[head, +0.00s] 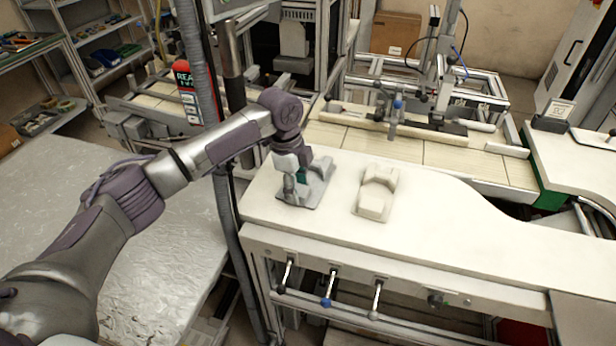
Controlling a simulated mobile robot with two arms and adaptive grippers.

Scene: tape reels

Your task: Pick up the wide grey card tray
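A grey holder with a flat base (316,190) sits near the left end of the white bench. It may be the wide grey card tray, but I cannot be sure. My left gripper (297,188) points down at its left part and hides some of it. A small teal piece (302,175) shows beside the fingers. I cannot tell whether the fingers are open, shut or touching the holder. My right gripper is not in view.
A cream holder of similar shape (376,193) stands to the right on the white bench (450,215). The bench is clear right of it. Behind runs a conveyor (425,150) with a machine frame. A metal-topped table (50,215) lies at left. Levers (330,288) hang below the bench's front edge.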

